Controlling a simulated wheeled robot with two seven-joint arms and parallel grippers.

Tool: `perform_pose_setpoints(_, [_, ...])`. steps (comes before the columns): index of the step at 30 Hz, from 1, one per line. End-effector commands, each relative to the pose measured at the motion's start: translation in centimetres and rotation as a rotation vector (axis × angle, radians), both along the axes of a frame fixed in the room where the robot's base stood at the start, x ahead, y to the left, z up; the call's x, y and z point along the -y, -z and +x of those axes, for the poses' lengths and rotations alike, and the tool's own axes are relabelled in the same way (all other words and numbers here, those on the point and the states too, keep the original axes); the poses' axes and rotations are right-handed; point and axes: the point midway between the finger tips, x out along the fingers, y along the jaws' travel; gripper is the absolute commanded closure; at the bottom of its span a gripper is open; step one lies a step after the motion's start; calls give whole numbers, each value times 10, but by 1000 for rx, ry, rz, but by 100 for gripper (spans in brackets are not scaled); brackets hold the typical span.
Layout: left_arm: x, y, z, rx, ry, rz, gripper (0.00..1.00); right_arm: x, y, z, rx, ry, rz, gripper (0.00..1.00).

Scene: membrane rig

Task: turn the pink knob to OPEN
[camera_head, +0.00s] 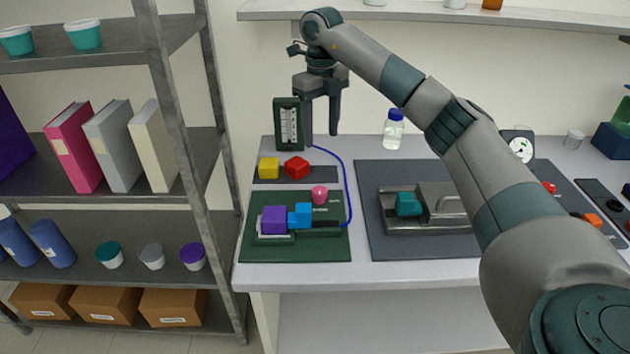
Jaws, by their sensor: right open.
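The pink knob (319,194) is a small round knob at the back right of the rig on the dark green base plate (257,250), beside a blue block (300,214) and a purple block (273,220). I cannot make out an OPEN mark or which way the knob is turned. My right gripper (320,128) points down with its fingers apart, above and behind the knob, with nothing seen between them. It is clear of the knob in the picture. My left gripper is not in view.
A dark gauge panel (289,124) stands close to the gripper. A blue cable (347,180) curves right of the knob. A yellow block (268,168) and a red block (297,167) sit behind the rig. A metal device (440,211) lies on the grey mat to the right.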

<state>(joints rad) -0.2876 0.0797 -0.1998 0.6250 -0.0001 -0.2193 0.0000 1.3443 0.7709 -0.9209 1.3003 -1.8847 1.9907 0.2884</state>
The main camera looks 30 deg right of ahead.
Motion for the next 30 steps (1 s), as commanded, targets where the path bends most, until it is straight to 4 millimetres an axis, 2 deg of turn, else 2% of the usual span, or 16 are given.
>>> perform_pose_setpoints(3, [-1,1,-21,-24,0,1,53,-1,1,0,0,-1,1,48])
perform_pose_setpoints(6, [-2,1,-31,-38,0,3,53,-1,1,0,1,-2,2,48])
perform_pose_setpoints(10, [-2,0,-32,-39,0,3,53,-1,3,0,1,-3,3,48])
perform_pose_setpoints(14, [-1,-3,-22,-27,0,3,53,-1,9,0,1,-3,3,48])
perform_pose_setpoints(20, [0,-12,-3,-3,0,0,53,-1,30,-1,-2,-3,4,48])
perform_pose_setpoints(30, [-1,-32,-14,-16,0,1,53,-2,89,-1,-3,-4,4,48])
